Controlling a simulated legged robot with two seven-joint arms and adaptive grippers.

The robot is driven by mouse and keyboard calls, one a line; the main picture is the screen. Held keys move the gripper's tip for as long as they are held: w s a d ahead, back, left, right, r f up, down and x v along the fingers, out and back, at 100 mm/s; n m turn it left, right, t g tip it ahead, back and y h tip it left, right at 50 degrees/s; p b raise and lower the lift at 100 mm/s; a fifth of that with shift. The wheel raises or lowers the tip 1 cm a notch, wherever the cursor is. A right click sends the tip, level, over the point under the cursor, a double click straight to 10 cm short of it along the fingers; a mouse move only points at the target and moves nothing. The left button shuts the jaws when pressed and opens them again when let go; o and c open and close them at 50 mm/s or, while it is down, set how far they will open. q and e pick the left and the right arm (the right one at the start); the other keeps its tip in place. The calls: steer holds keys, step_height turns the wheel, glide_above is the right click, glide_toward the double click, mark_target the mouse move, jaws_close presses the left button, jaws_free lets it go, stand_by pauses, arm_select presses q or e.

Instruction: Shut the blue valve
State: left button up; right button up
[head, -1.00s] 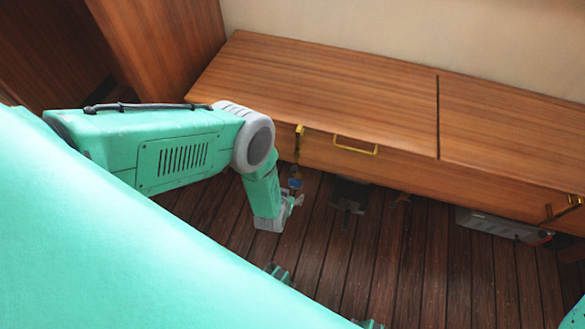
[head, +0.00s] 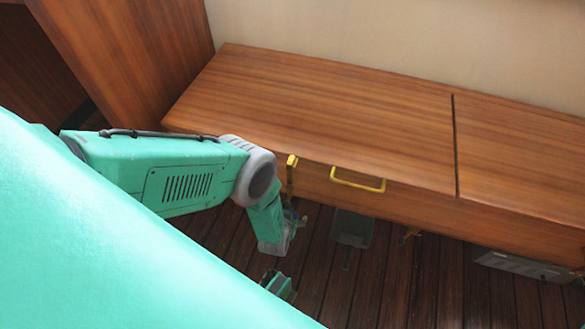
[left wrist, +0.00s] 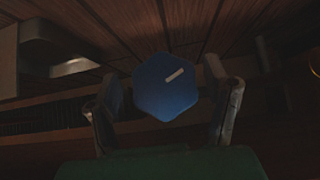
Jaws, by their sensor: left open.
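The blue valve (left wrist: 166,87) is a six-sided blue knob with a short white bar mark pointing up and to the right. In the left wrist view it sits between the two fingers of my left gripper (left wrist: 165,90). The fingers are open, one on each side, with a visible gap at the right. I cannot tell whether the left finger touches the knob. In the head view my left gripper (head: 291,228) hangs low in front of the wooden bench, near the floor. The valve is not clear there.
A long wooden bench (head: 330,105) runs along the wall, with a yellow handle (head: 358,183) and a yellow fitting (head: 291,172) on its front edge. A dark grey flat object (head: 351,228) lies below. A grey box (head: 525,266) is under the bench at the right. Plank floor is open in front.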

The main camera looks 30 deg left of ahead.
arm_select(q)
steer(key=shift+a+f, duration=0.1)
steer(key=shift+a, duration=0.15)
steer(key=c, duration=1.2)
steer(key=shift+d, duration=0.15)
steer(key=shift+y, duration=0.3)
steer(key=m+y, duration=0.2)
steer(key=y, duration=0.1)
steer(key=shift+s+g+y, duration=0.15)
steer(key=shift+g+y, duration=0.25)
steer(key=shift+m, duration=0.3)
steer(key=shift+y, duration=0.5)
